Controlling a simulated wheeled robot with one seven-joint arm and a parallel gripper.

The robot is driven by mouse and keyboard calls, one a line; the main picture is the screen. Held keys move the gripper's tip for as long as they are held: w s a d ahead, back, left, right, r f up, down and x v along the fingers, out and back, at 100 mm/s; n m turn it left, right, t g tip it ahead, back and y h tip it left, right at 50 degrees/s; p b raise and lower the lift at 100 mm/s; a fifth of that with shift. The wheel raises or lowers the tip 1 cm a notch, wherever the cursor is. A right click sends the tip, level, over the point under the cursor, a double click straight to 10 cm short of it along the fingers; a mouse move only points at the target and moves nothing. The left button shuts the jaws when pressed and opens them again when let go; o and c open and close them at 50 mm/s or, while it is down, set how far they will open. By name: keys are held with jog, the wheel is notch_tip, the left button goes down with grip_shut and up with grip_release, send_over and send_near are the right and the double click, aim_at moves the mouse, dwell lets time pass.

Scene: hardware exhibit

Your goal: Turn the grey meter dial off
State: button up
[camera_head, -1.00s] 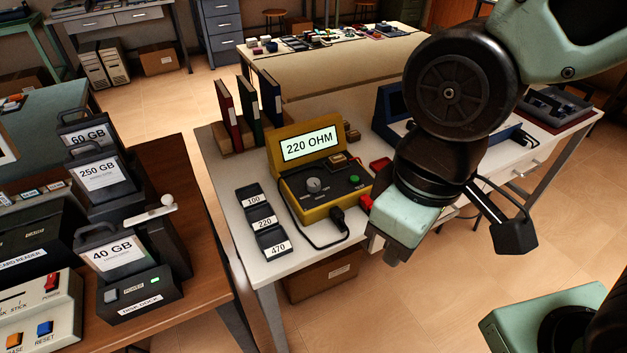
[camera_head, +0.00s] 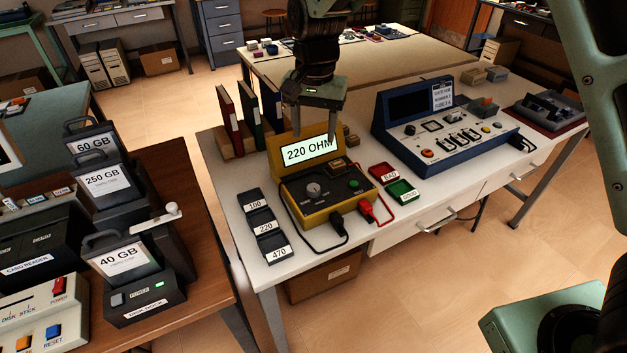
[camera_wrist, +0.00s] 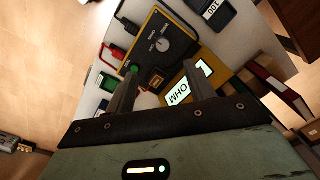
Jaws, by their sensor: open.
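The yellow meter (camera_head: 324,199) sits on the white table, its raised lid screen (camera_head: 309,150) reading 220 OHM. Its grey dial (camera_head: 313,189) is on the dark face, left of a green button (camera_head: 354,184). The dial also shows in the wrist view (camera_wrist: 162,45); which mark it points to is too small to tell. Nothing is held.
Black and red leads (camera_head: 367,211) plug into the meter's front. Labelled blocks (camera_head: 263,222) lie left of it. Red and green trays (camera_head: 402,190) and a blue tester (camera_head: 447,130) are on the right. Upright binders (camera_head: 228,117) stand behind left.

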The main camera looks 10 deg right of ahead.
aim_at(313, 187)
jog(key=shift+m, duration=0.3)
jog(key=f+p, duration=0.1)
jog(key=f, duration=0.5)
jog(key=w+f+p, duration=0.1)
jog(key=f, duration=0.5)
jog(key=f+p, duration=0.1)
jog(key=f, duration=0.4)
jog(key=shift+w+d+f, duration=0.1)
jog(key=shift+w+f, duration=0.3)
jog(key=c, duration=1)
